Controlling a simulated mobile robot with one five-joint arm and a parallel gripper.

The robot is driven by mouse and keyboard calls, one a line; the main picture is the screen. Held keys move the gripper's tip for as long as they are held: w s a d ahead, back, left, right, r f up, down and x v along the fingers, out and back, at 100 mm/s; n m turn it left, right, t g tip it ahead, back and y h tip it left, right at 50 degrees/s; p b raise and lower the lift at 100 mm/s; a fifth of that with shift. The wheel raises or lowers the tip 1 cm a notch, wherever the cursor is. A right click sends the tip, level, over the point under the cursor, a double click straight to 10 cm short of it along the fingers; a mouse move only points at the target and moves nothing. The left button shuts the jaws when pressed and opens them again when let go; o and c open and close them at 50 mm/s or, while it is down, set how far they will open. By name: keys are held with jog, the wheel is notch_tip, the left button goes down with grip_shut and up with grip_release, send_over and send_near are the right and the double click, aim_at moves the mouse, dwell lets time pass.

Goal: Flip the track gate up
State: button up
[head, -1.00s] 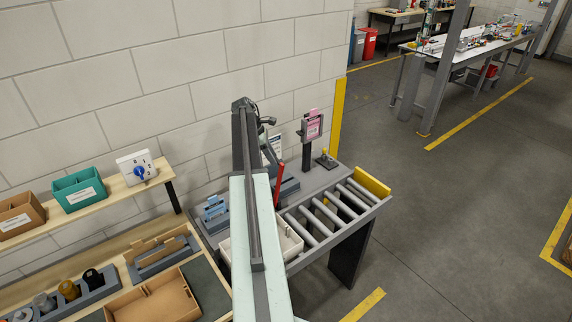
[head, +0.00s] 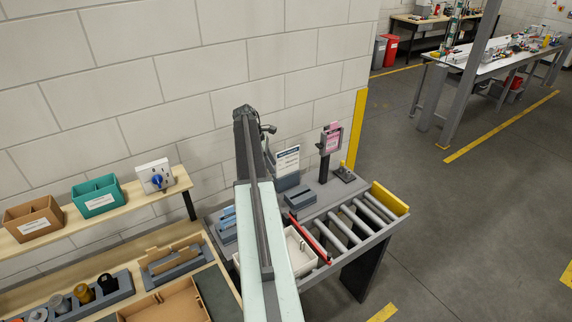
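The track gate (head: 308,238) is a red bar. It lies low and slanting across the roller track (head: 345,228), at the near end of the rollers beside a white tray (head: 298,262). My arm stretches from the bottom middle up over the bench. Its far end, with a small dark part of my gripper (head: 268,130), is above and behind the gate, apart from it. The fingers are too small and partly hidden by the arm, so their opening does not show.
A yellow end stop (head: 390,198) closes the track's far right end. A sign (head: 287,161) and a pink-card post (head: 330,140) stand along the back of the bench. Wooden shelves with bins, including a teal bin (head: 96,196), are at left. The floor at right is open.

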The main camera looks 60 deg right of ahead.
jog(key=w+a, duration=0.2)
jog(key=w, duration=0.3)
jog(key=shift+a, duration=0.4)
jog(key=w+a+f+m+t+b, duration=0.1)
jog(key=w+a+f+b, duration=0.35)
jog(key=a, duration=0.75)
jog(key=w+a+f+m+t+b, duration=0.1)
jog(key=w+a+f+b, duration=0.35)
jog(key=a, duration=0.65)
jog(key=w+a+f+t+b, duration=0.15)
jog(key=a+f+b, duration=0.4)
jog(key=a, duration=0.65)
jog(key=s+a+f+m+b, duration=0.1)
jog(key=a+f+b, duration=0.2)
jog(key=a, duration=0.6)
jog(key=s+a+f+m+y+b, duration=0.1)
jog(key=s+a+f+b, duration=0.1)
jog(key=a, duration=0.8)
jog(key=s+a+f+m+y+b, duration=0.1)
jog(key=a+f+b, duration=0.3)
jog(key=a, duration=0.6)
jog(key=shift+s+a+f+t+b, duration=0.1)
jog(key=shift+s+f+t+b, duration=0.1)
jog(key=shift+f, duration=0.4)
jog(key=shift+s+a+f+t+b, duration=0.1)
jog(key=shift+s+f, duration=0.05)
jog(key=shift+f, duration=0.45)
jog(key=shift+a+r, duration=0.15)
jog(key=shift+a, duration=0.1)
